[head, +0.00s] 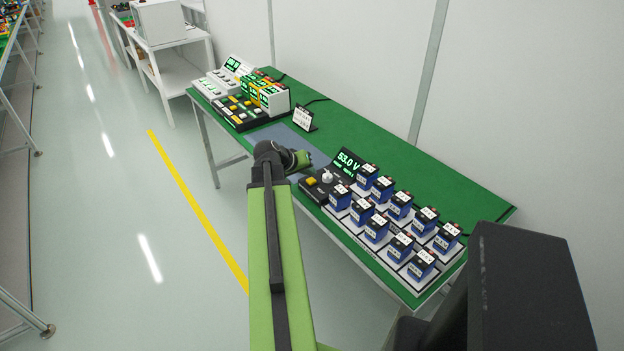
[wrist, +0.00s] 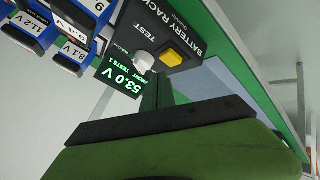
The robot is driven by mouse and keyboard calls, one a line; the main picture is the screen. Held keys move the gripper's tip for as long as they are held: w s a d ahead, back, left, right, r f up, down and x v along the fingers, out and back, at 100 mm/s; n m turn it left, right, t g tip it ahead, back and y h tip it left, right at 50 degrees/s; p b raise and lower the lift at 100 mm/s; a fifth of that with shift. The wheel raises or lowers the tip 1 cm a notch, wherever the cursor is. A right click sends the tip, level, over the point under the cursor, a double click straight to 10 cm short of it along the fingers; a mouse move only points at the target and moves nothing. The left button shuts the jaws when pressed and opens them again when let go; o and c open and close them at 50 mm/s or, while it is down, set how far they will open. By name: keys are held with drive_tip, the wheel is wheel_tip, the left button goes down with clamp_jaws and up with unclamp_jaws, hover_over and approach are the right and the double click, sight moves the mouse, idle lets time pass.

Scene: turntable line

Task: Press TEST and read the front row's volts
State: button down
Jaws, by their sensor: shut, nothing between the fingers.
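The black battery rack console (head: 318,189) stands at the table's front edge, with a yellow TEST button (head: 311,181), a white knob (head: 327,176) and a lit display (head: 348,161) reading 53.0 V. In the wrist view the picture is turned; the yellow button (wrist: 171,57), white knob (wrist: 144,61) and display (wrist: 121,75) with 53.0 V show there. Its smaller line seems to read FRONT TESTS 1. Blue batteries (head: 376,229) with voltage labels stand in two rows right of the console. My gripper (head: 304,160) is shut and empty, close to the console; its fingers (wrist: 157,93) appear apart from the button.
The green table (head: 380,147) also bears a small white sign (head: 304,118), a grey mat (head: 285,137), and a second station (head: 240,112) with a black button panel and lit displays at its far end. A white shelf unit (head: 175,70) stands beyond. The floor left of the table is clear.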

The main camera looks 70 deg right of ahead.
sight(309, 181)
wheel_tip(309, 181, up, 5)
drive_tip(key=p, duration=0.4)
drive_tip(key=shift+f, duration=0.15)
drive_tip(key=shift+w, duration=0.1)
idle(0.3)
drive_tip(key=w+a+n+t, duration=0.1)
drive_tip(key=w+a+n, duration=0.1)
drive_tip(key=w+a, duration=0.5)
drive_tip(key=w+a+n+t, duration=0.1)
drive_tip(key=w+a+t, duration=0.1)
drive_tip(key=w, duration=0.9)
drive_tip(key=w+a+f+n+t+y, duration=0.1)
drive_tip(key=w+a+f+n+t, duration=0.15)
drive_tip(key=w+a, duration=1.3)
drive_tip(key=w+a+f+n+y, duration=0.1)
drive_tip(key=w+a+n+y, duration=0.15)
drive_tip(key=a, duration=1.35)
drive_tip(key=s+a+f+n+g+y, duration=0.1)
drive_tip(key=s+a+f+n+y, duration=0.1)
drive_tip(key=a, duration=1)
drive_tip(key=s+a+f+n+g+y, duration=0.1)
drive_tip(key=s+a+n+y, duration=0.2)
drive_tip(key=a, duration=1)
drive_tip(key=shift+s+a+f, duration=0.15)
drive_tip(key=shift+a+f, duration=0.1)
drive_tip(key=shift+f, duration=0.15)
